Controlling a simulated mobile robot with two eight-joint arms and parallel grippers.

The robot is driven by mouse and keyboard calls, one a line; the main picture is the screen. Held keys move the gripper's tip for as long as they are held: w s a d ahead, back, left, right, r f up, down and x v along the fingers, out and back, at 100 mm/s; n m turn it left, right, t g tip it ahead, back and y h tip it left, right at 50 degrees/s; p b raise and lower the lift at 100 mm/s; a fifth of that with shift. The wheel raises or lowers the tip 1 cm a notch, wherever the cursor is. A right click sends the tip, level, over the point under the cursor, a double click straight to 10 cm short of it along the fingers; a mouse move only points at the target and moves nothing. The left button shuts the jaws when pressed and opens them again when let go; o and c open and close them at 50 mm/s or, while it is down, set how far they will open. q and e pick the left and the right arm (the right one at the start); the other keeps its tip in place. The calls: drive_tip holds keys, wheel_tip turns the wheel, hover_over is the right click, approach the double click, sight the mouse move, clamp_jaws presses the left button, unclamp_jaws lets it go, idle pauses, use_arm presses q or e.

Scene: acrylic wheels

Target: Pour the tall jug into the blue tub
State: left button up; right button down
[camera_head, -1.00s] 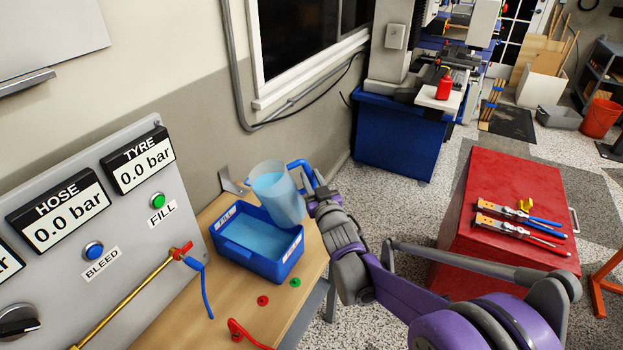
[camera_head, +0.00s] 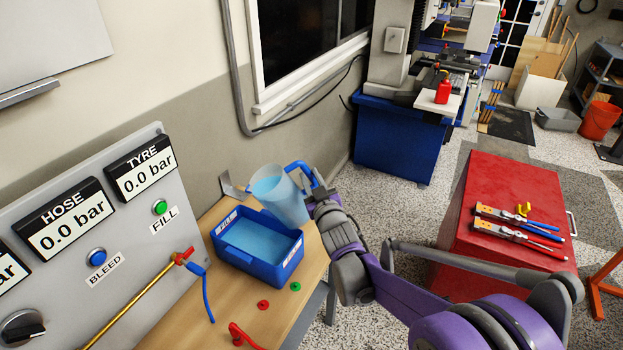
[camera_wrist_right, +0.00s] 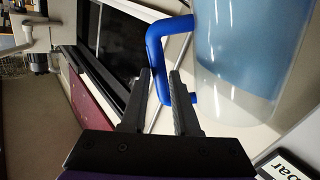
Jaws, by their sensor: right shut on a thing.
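The tall jug (camera_head: 285,203) is clear with a blue handle (camera_head: 301,171) and holds light blue liquid. It is tilted a little to the left, beside and slightly above the far right part of the blue tub (camera_head: 256,265). The tub stands on the wooden bench and has light blue liquid in it. My right gripper (camera_head: 318,198) is shut on the jug's handle. In the right wrist view the handle (camera_wrist_right: 152,45) runs between the fingers (camera_wrist_right: 168,88), with the jug's wall (camera_wrist_right: 240,60) beside it. My left gripper is not in view.
A grey panel (camera_head: 128,240) with gauges and buttons stands left of the tub. A brass pipe and blue hose (camera_head: 207,290) lie close to the tub's left. Red and green caps (camera_head: 295,286) lie in front. A red cabinet (camera_head: 490,210) stands right.

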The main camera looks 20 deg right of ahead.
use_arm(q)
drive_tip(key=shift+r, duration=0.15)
use_arm(e)
drive_tip(key=shift+r, duration=0.15)
drive_tip(key=shift+a+r+n+p, duration=0.1)
drive_tip(key=shift+r+n+p, duration=0.15)
drive_tip(key=shift+n+p, duration=0.15)
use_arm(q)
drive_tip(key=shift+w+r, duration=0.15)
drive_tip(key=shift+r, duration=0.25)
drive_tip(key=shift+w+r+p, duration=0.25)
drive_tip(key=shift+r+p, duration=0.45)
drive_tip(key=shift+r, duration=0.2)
use_arm(e)
drive_tip(key=shift+a+r+n, duration=0.15)
drive_tip(key=shift+n, duration=0.5)
drive_tip(key=shift+a+r+n, duration=0.1)
drive_tip(key=shift+r+n, duration=0.05)
drive_tip(key=shift+n, duration=0.5)
idle(0.4)
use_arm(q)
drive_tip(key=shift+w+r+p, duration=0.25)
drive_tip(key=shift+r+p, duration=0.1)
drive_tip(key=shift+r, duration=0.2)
use_arm(e)
drive_tip(key=shift+a+n, duration=0.15)
drive_tip(key=shift+n, duration=0.45)
idle(0.4)
